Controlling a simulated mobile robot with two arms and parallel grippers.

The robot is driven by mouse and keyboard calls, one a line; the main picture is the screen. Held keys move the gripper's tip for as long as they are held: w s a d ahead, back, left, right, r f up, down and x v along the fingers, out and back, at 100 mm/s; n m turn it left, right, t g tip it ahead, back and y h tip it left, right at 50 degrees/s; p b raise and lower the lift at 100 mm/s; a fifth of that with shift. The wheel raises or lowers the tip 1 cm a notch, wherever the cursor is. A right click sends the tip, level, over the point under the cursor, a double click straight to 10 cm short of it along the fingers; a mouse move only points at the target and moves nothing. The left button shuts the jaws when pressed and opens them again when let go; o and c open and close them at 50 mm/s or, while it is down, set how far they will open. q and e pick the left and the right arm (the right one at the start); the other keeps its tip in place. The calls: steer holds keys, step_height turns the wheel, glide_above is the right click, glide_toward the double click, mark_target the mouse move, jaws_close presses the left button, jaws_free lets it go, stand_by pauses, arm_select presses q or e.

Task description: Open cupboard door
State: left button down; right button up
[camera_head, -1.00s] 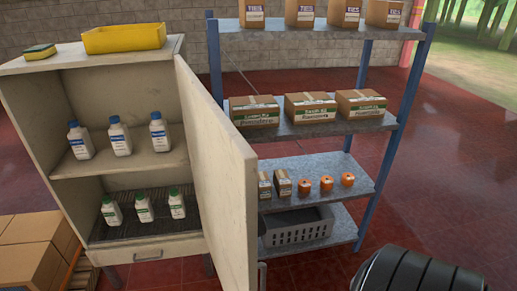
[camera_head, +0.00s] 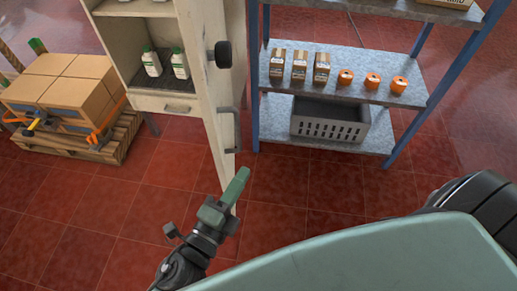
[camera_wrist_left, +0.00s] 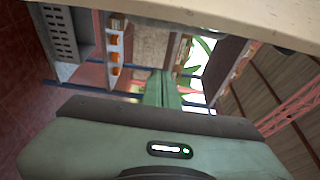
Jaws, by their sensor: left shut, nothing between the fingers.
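The cream cupboard (camera_head: 165,103) stands at upper left, cut off by the frame top. Its door (camera_head: 207,85) is swung out towards me, seen nearly edge-on, and white bottles (camera_head: 180,64) show inside. A grey bar handle (camera_head: 236,128) and a round black knob (camera_head: 222,54) show on the door's right side. My left gripper (camera_head: 242,174) is shut and empty, just below the handle near the door's lower end. In the left wrist view its green fingers (camera_wrist_left: 162,90) are together, with a pale panel edge (camera_wrist_left: 200,12), likely the door, along the top.
A blue-post shelf rack (camera_head: 340,88) stands right of the door, holding small boxes (camera_head: 299,65), orange items (camera_head: 372,81) and a grey crate (camera_head: 330,122). Cartons on a pallet (camera_head: 105,140) sit at left. Red tiled floor (camera_head: 120,215) is clear in front. My own parts fill the lower right.

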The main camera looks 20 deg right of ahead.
arm_select(q)
steer(key=w+d+p, duration=0.2)
steer(key=w+d, duration=0.2)
steer(key=w, duration=0.4)
steer(key=shift+w, duration=0.25)
arm_select(e)
steer(key=shift+w+a+r, duration=0.1)
steer(key=shift+w+r, duration=0.15)
steer(key=shift+r, duration=0.7)
